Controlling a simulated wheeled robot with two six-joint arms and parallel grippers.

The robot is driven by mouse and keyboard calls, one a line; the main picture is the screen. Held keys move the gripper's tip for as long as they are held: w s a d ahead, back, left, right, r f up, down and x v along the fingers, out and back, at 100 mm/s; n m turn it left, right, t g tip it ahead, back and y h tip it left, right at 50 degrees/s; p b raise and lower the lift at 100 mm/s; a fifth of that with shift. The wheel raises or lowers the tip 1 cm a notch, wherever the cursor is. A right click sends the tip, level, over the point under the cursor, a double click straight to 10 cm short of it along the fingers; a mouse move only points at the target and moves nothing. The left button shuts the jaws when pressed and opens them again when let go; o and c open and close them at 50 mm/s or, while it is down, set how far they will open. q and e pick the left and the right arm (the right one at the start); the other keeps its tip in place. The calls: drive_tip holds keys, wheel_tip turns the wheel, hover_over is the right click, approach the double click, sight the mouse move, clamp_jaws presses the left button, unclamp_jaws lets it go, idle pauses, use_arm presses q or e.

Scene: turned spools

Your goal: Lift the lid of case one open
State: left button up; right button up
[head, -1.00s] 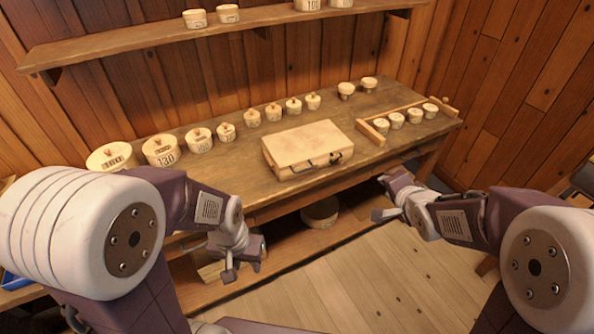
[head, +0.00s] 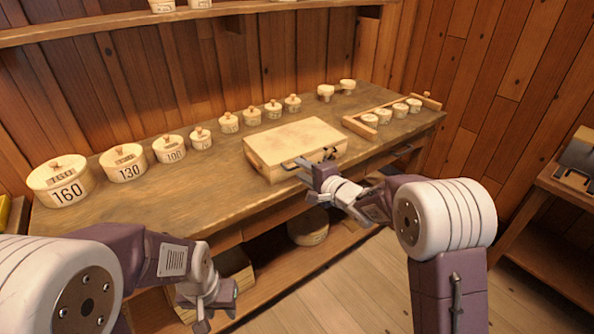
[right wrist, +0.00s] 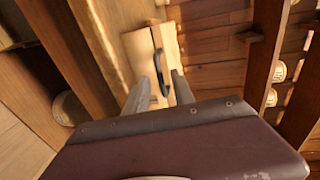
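The pale wooden case (head: 296,142) lies shut on the bench, with a dark handle on its front side; I take it for case one, though I can read no mark on it. In the right wrist view the case (right wrist: 139,56) shows with its dark handle (right wrist: 160,66). My right gripper (head: 314,166) is at the case's front, close to the handle. In the right wrist view its fingers (right wrist: 158,88) are apart, with the handle between or just beyond them; contact cannot be told. My left gripper (head: 206,318) hangs low before the bench, away from the case; its fingers are unclear.
Lidded round boxes, including one marked 160 (head: 62,182) and one marked 130 (head: 123,162), stand left of the case. A wooden rack (head: 360,128) with small round pieces is to its right. A round box (head: 308,228) sits on the lower shelf.

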sight(297, 167)
drive_tip(key=shift+x, duration=1.55)
clamp_jaws()
